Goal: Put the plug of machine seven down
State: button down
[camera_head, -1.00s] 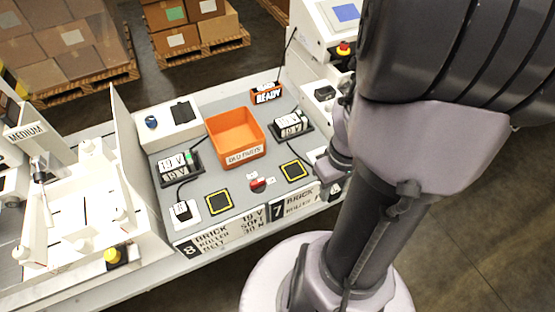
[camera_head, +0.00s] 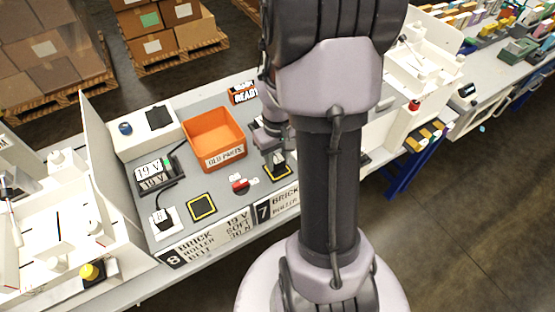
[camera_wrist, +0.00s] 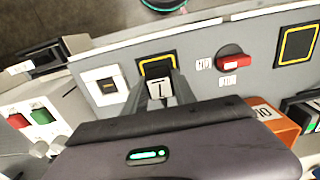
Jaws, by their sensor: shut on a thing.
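My gripper (camera_wrist: 160,88) is shut on the plug (camera_wrist: 157,91), a small pale block with a dark mark on its face. In the wrist view the plug is at the near edge of a black pad with a yellow border (camera_wrist: 146,63). I cannot tell whether it touches the pad. The white socket (camera_wrist: 105,86) just left of the pad looks empty. In the head view my gripper (camera_head: 276,165) is low over the pad (camera_head: 287,173), above the sign for machine seven (camera_head: 264,211). The plug is hidden there.
A red switch (camera_wrist: 234,59) sits between this pad and a second, empty yellow-bordered pad (camera_wrist: 297,45). The second pad (camera_head: 202,207) is beside machine eight's plugged socket (camera_head: 163,221) in the head view. An orange bin (camera_head: 214,138) stands behind.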

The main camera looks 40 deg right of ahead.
jog(key=shift+f, duration=0.25)
jog(key=c, duration=1)
grip_release()
jog(key=shift+r, duration=0.1)
jog(key=shift+r, duration=0.1)
